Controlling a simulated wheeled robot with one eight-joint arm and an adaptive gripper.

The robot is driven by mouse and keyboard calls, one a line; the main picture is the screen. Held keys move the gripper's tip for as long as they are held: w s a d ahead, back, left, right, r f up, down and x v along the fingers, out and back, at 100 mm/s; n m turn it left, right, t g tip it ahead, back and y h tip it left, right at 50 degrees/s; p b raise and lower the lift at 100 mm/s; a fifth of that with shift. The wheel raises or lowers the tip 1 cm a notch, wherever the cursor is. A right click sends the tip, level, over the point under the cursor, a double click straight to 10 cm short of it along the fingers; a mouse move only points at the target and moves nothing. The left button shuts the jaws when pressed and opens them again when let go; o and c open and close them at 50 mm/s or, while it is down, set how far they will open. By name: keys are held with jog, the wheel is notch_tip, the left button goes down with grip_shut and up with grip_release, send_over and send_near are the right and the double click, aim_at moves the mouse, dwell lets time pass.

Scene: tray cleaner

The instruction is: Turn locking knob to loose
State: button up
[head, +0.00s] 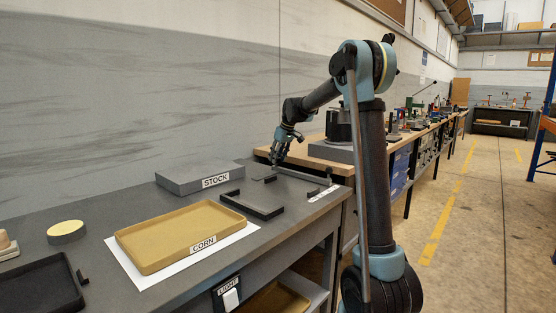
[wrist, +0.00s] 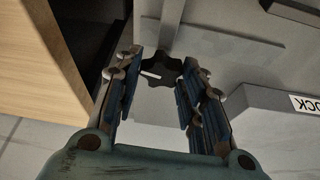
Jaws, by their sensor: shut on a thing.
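The locking knob (wrist: 160,73) is a black, lobed knob with a white mark on its left part, in the upper middle of the wrist view. My gripper (wrist: 158,60) has one finger on each side of the knob and is shut on it. In the head view my gripper (head: 276,162) points down at the far end of the grey bench, beside the wall. The knob is too small to make out clearly there. The faces where the fingers meet the knob are partly hidden.
A grey block labelled STOCK (head: 186,184) stands near the gripper. A tan tray labelled CORN (head: 165,263) lies on a white sheet. A dark frame-like fixture (head: 262,208) lies between them and the bench edge. A wooden bench (head: 310,142) adjoins behind.

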jog(key=shift+w+d+n+g+y, duration=0.1)
jog(key=shift+n+g+y, duration=0.25)
jog(key=shift+n, duration=0.85)
jog(key=o, duration=1.1)
jog(key=shift+r, duration=0.1)
jog(key=v, duration=1.1)
jog(key=shift+d+r, duration=0.2)
jog(key=shift+r, duration=0.05)
jog(key=shift+d, duration=0.1)
